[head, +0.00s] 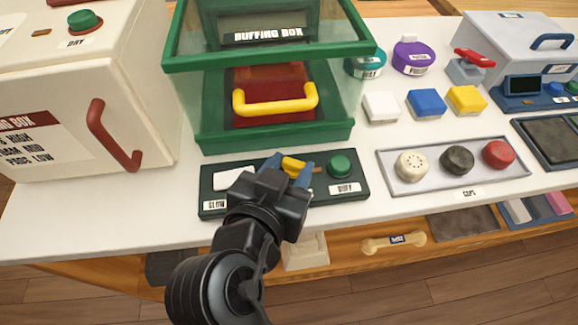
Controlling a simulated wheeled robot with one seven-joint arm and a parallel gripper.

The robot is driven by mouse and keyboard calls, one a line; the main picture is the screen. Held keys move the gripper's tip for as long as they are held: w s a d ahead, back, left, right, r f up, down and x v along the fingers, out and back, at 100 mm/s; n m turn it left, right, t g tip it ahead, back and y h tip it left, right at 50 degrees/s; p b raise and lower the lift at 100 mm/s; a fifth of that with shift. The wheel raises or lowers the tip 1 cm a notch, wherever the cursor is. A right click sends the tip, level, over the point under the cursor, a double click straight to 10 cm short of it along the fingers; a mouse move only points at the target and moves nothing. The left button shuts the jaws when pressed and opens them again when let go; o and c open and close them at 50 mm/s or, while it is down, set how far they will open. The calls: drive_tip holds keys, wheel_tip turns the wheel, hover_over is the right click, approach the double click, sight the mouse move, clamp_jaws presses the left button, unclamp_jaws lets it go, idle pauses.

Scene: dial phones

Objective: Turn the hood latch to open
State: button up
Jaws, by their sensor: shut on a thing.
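My gripper (289,168) reaches over the dark green control panel (330,193) in front of the buffing box. Its blue-grey fingers are shut on a small yellow piece (293,164) at the middle of the panel, which looks like the hood latch. The gripper covers most of it and any label, so I cannot tell which way it is turned. The buffing box (272,136) is green with clear sides, and its yellow handle (276,98) sits on a red part inside.
On the panel are a white piece (233,178) at the left and a green button (339,166) at the right. A tray (440,184) of round caps lies to the right. A cream box with a red handle (112,140) stands at the left.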

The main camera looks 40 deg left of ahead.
drive_tip(key=shift+d+r+p, duration=0.1)
drive_tip(key=shift+p, duration=0.2)
drive_tip(key=n+y+p, duration=0.1)
drive_tip(key=n+g+y+p, duration=0.1)
drive_tip(key=n+y+p, duration=0.1)
drive_tip(key=shift+w+d+r+g, duration=0.15)
drive_tip(key=shift+w+d+g, duration=0.1)
drive_tip(key=shift+g, duration=0.15)
drive_tip(key=n+g+y+p, duration=0.1)
drive_tip(key=n+y+p, duration=0.1)
drive_tip(key=p, duration=0.1)
drive_tip(key=shift+w+d+g+p, duration=0.1)
drive_tip(key=shift+g+p, duration=0.2)
drive_tip(key=shift+p, duration=0.1)
drive_tip(key=shift+f+n+y, duration=0.2)
drive_tip(key=shift+n+y, duration=0.1)
drive_tip(key=shift+n, duration=0.1)
drive_tip(key=o, duration=1.1)
drive_tip(key=shift+c, duration=0.2)
drive_tip(key=shift+g, duration=0.3)
drive_tip(key=v, duration=0.7)
drive_tip(key=shift+s+d, duration=0.25)
drive_tip(key=shift+d, duration=0.05)
